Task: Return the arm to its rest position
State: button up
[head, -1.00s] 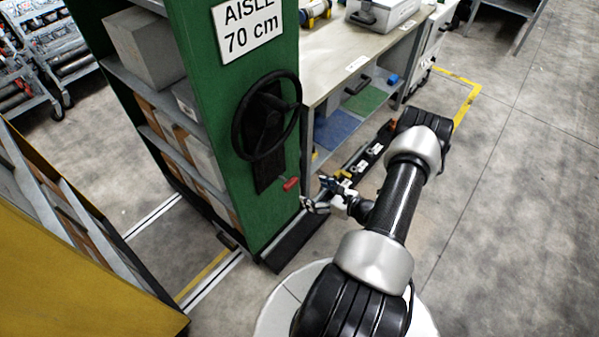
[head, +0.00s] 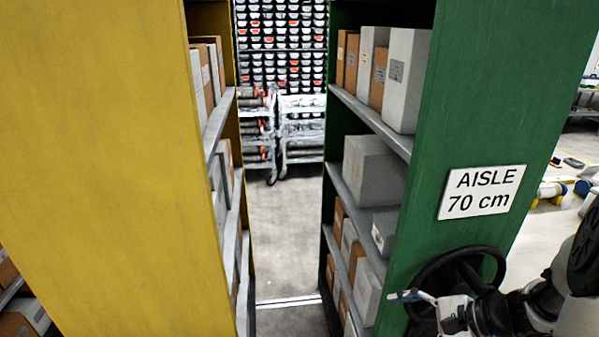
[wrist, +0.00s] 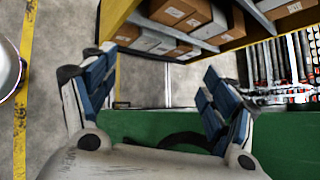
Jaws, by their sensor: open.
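My gripper (head: 425,303) shows at the lower right of the head view, in front of the black handwheel (head: 450,262) on the green shelf's end panel (head: 490,125). In the wrist view my gripper (wrist: 158,92) has its two blue-padded fingers spread wide, with nothing between them. The green panel (wrist: 150,125) lies behind the fingers there, with part of the dark handwheel low in the middle. Whether the gripper touches the wheel cannot be told. My arm enters from the right edge of the head view, and most of it is out of frame.
A yellow shelf (head: 95,150) stands left, with an open aisle (head: 285,240) between it and the green shelf. Both shelves hold boxes (head: 375,170). Carts (head: 300,130) and a bin rack stand at the aisle's far end. An "AISLE 70 cm" sign (head: 482,192) is above the wheel.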

jog(key=s+a+r+n+h, duration=0.4)
jog(key=s+a+r+n, duration=0.1)
jog(key=s+r+n, duration=0.2)
jog(key=s+a+r+n+h, duration=0.5)
jog(key=s+r+n, duration=0.3)
jog(key=s+n, duration=0.2)
jog(key=shift+s+a+r+g, duration=0.2)
jog(key=shift+s+a+g, duration=0.15)
jog(key=shift+s, duration=0.4)
